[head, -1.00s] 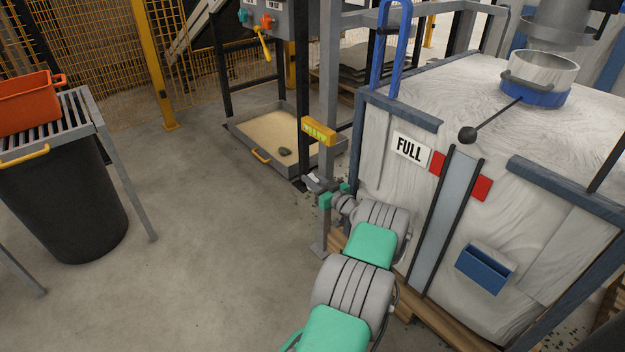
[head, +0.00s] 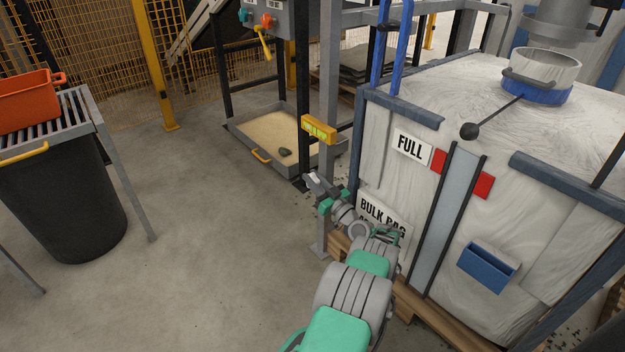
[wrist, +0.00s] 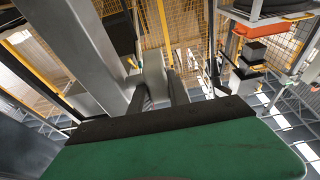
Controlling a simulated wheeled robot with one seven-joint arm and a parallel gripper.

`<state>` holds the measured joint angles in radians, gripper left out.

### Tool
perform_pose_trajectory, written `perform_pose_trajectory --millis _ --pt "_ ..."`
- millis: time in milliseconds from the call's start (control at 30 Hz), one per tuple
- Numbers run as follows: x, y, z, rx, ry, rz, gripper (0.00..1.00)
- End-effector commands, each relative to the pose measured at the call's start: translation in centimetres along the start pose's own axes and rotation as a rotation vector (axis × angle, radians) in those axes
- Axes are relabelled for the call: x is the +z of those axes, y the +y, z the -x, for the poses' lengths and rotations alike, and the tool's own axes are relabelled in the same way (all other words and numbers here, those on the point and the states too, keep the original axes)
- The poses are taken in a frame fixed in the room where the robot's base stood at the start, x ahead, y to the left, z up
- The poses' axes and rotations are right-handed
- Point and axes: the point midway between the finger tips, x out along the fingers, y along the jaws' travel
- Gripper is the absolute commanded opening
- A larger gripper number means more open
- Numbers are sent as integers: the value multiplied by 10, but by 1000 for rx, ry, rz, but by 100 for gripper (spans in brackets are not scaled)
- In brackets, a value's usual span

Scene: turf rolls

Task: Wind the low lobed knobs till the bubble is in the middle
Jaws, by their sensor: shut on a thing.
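A yellow level block (head: 318,130) with a paler greenish strip on its face is fixed to the grey upright post (head: 328,80). The bubble is too small to make out. My gripper (head: 314,181) is beside the post, below the level. It points up and to the left. In the wrist view its two dark fingers (wrist: 160,92) are close together beyond my green housing. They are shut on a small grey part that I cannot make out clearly. I cannot pick out a lobed knob in either view.
The big white bag (head: 420,200) marked FULL stands on a pallet close right of my arm. A tray of sand (head: 265,135) lies behind the post. A black bin (head: 65,200) and an orange crate (head: 28,95) are at left. The floor between is clear.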

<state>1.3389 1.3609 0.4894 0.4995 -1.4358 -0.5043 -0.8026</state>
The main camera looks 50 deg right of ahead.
Motion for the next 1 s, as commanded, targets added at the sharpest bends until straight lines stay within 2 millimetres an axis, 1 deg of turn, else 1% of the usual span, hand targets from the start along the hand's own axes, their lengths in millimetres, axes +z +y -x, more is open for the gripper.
perform_pose_trajectory --millis 33,333,733,767,1000 --pt "2 3 1 8 16 7 0" --pt "0 4 5 11 128 9 0" --pt "-2 2 6 9 147 6 0" --pt "-2 2 6 9 147 6 23" --pt "-1 -3 3 0 146 2 43"
